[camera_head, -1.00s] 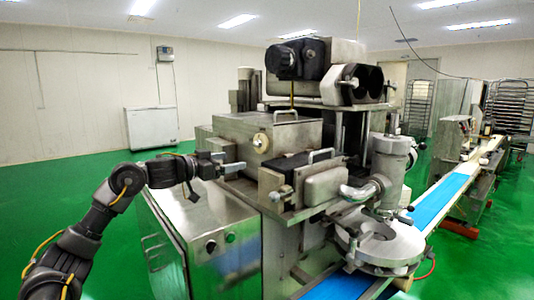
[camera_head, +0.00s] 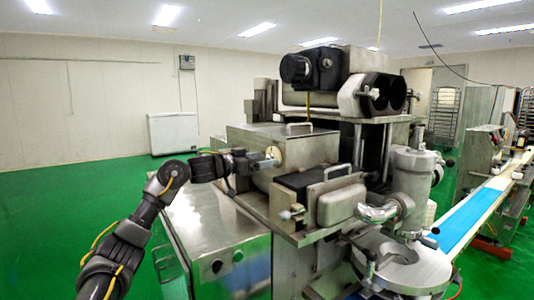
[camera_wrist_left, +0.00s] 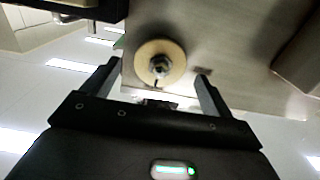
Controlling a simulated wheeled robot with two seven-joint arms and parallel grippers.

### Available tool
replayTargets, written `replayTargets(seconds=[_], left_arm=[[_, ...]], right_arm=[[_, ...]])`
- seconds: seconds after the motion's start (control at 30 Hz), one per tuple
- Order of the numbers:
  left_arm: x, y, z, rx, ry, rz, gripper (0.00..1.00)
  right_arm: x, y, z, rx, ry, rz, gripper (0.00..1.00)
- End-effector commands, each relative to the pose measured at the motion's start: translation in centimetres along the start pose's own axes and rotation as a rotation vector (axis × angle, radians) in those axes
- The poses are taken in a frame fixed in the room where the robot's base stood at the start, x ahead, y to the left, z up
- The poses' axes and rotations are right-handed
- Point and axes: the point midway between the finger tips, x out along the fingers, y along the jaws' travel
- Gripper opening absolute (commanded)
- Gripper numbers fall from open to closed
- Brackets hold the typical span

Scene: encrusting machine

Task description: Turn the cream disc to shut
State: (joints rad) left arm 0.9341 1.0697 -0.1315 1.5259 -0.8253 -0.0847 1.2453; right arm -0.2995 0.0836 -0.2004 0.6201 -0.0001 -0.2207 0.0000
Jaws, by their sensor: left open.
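The cream disc (camera_head: 275,153) is on the side of the machine's metal box, partly hidden behind my left gripper's fingers in the head view. In the left wrist view the cream disc (camera_wrist_left: 160,62) is round, with a metal nut at its centre and a small dark mark below the nut. My left gripper (camera_head: 264,164) is close to it. In the left wrist view my left gripper (camera_wrist_left: 157,80) is open, one finger on each side of the disc, with gaps to both. I cannot tell how deep the fingertips reach. My right gripper is out of view.
The metal box (camera_head: 300,152) has a handle on top. A second handled box (camera_head: 340,200) juts out just right of my gripper. A steel cabinet (camera_head: 210,235) stands below my left arm. A blue conveyor (camera_head: 470,220) runs off right.

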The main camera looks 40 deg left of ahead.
Motion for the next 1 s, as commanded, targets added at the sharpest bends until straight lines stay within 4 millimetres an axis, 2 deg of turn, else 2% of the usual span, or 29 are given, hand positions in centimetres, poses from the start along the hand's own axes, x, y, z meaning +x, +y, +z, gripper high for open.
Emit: replayTargets(seconds=[0.03,0.2,0.53,0.87,1.0], left_arm=[[0.7,0.0,-0.2,-0.005,0.000,0.000,0.86],[2.0,-0.1,0.0,-0.002,-0.001,-0.001,0.86],[2.3,-0.1,0.1,0.000,-0.001,-0.002,0.86],[2.2,-0.1,0.1,0.000,-0.001,-0.002,0.43],[2.2,-0.1,0.1,0.004,-0.001,-0.003,0.42]], right_arm=[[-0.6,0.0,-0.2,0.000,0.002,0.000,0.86],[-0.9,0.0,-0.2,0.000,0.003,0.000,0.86],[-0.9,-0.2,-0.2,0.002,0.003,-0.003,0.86],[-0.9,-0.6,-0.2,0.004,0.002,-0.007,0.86],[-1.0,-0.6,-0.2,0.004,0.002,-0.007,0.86]])
